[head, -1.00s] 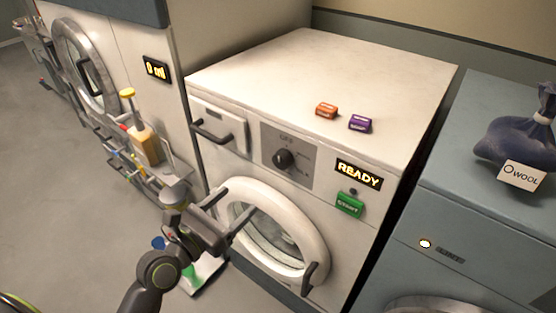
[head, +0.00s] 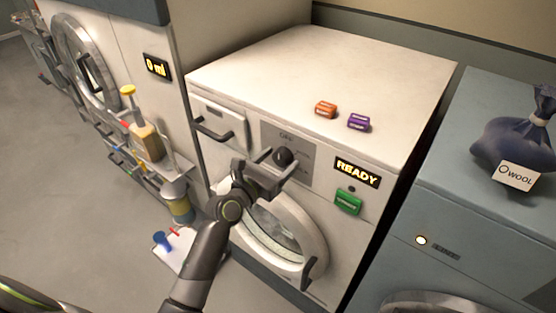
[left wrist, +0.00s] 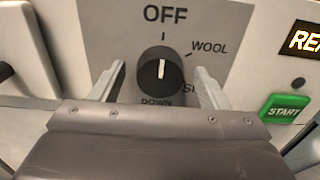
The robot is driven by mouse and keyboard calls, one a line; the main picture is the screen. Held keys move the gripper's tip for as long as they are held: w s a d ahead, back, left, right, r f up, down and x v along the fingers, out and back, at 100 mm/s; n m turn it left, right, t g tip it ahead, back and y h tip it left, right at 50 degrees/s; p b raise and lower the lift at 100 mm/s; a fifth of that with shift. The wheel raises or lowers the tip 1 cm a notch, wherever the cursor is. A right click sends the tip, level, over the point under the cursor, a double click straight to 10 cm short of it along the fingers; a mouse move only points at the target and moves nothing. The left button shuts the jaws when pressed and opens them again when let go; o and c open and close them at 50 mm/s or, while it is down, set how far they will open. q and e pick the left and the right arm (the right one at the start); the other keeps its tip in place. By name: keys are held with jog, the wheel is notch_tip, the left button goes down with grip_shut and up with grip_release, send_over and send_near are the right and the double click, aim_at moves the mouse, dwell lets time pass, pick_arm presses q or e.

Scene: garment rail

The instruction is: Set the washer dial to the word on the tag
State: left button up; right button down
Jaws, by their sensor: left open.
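The washer dial (head: 284,157) is a black knob on a grey panel (head: 303,150) at the washer's front. In the left wrist view the dial (left wrist: 161,75) has a white pointer aimed up at OFF. WOOL is at its upper right, a partly hidden word starting with S at right, and DOWN below. The tag (head: 519,175) on the dark blue bag (head: 512,140) reads WOOL. My left gripper (head: 279,161) is open, its fingers on either side of the dial. My right gripper is not in view.
The washer display (head: 357,172) reads READY above a green start button (head: 348,202). An orange block (head: 325,109) and a purple block (head: 358,122) sit on the washer top. A drawer handle (head: 212,131) sticks out left of the dial. The round door (head: 310,235) is below.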

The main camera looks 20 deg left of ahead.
pick_arm(q)
jog(key=c, duration=1)
